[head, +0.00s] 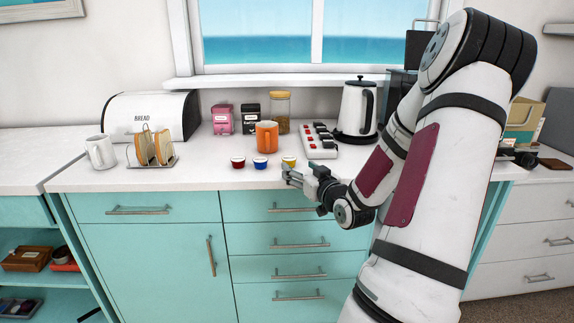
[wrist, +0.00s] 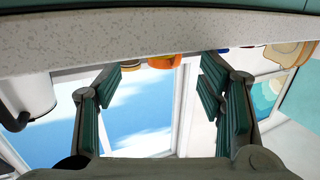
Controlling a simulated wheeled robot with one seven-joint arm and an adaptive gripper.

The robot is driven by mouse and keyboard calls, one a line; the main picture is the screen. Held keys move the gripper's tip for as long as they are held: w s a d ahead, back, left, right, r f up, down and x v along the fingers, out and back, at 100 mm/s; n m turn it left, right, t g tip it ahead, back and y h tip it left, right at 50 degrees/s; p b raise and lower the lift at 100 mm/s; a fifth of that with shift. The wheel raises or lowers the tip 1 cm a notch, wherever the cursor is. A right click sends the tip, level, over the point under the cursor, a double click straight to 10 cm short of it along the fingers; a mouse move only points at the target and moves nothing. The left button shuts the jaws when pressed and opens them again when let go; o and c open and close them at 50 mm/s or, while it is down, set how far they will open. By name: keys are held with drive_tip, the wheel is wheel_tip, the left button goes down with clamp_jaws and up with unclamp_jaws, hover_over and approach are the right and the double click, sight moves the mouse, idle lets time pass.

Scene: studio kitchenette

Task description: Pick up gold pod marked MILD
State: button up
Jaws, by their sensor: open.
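Three small pods stand in a row near the front edge of the white counter in the head view. The one with the gold-yellow lid (head: 289,159) is on the right, the blue one (head: 260,163) in the middle, the red one (head: 238,162) on the left. No lettering is readable. My gripper (head: 288,176) is at the counter's front edge, just in front of the gold pod and partly covering its lower part. In the wrist view my gripper (wrist: 165,72) is open, with nothing between the fingers. I cannot pick out the gold pod surely there.
An orange mug (head: 266,136) stands behind the pods. A white tray with red pieces (head: 319,142) and a kettle (head: 357,108) are to the right. A toast rack (head: 153,150) and white mug (head: 101,152) are left. The counter edge (wrist: 150,32) crosses the wrist view's top.

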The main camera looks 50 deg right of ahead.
sight(292, 161)
drive_tip(key=shift+b+x, duration=0.5)
drive_tip(key=shift+x, duration=2.55)
drive_tip(key=shift+d, duration=0.2)
drive_tip(key=c, duration=0.9)
